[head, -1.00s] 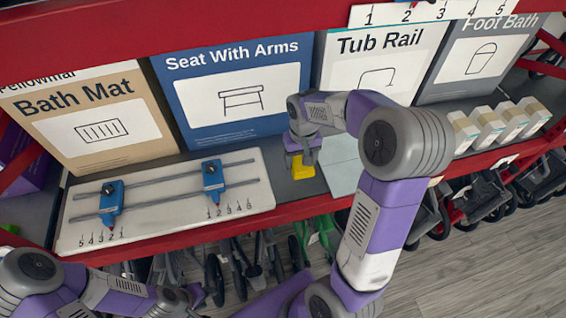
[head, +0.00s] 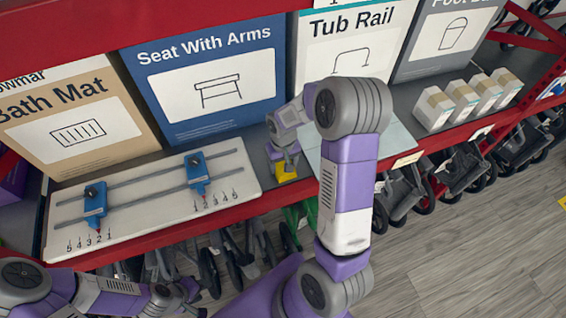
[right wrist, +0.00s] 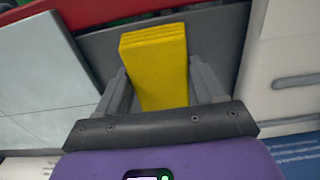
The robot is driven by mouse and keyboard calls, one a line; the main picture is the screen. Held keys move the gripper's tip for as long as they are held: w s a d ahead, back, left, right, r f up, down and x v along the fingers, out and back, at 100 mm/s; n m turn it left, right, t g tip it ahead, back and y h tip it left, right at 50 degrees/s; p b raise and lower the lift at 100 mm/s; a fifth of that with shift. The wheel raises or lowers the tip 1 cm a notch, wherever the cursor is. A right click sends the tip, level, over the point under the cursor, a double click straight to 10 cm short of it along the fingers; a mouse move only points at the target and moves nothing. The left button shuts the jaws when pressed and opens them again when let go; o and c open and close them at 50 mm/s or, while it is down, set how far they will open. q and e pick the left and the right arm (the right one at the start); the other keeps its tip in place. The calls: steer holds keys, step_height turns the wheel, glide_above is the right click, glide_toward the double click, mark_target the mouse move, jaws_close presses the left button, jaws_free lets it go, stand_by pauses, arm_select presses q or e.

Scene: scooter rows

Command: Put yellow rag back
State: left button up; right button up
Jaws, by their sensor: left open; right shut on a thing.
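The yellow rag (head: 286,173) is a folded block over the grey shelf strip between the slider board and a pale panel. My right gripper (head: 284,155) is shut on it from above. In the right wrist view the rag (right wrist: 155,60) stands between the two fingers of the right gripper (right wrist: 160,90), with its layered folds at the far end. Whether the rag touches the shelf is hard to tell. My left gripper (head: 190,292) is open and empty, low at the left, in front of the shelf.
The white slider board (head: 150,222) with two blue sliders lies left of the rag. A pale panel (head: 398,140) lies to the right, partly behind my arm. Large boxes, including Seat With Arms (head: 205,85), stand behind. Small boxes (head: 470,98) stand farther right. A red edge runs along the front.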

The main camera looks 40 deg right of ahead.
steer(key=shift+f, duration=0.15)
steer(key=o, duration=0.9)
steer(key=shift+o, duration=0.2)
steer(key=shift+r, duration=0.4)
step_height(320, 180, up, 12)
steer(key=shift+f, duration=0.15)
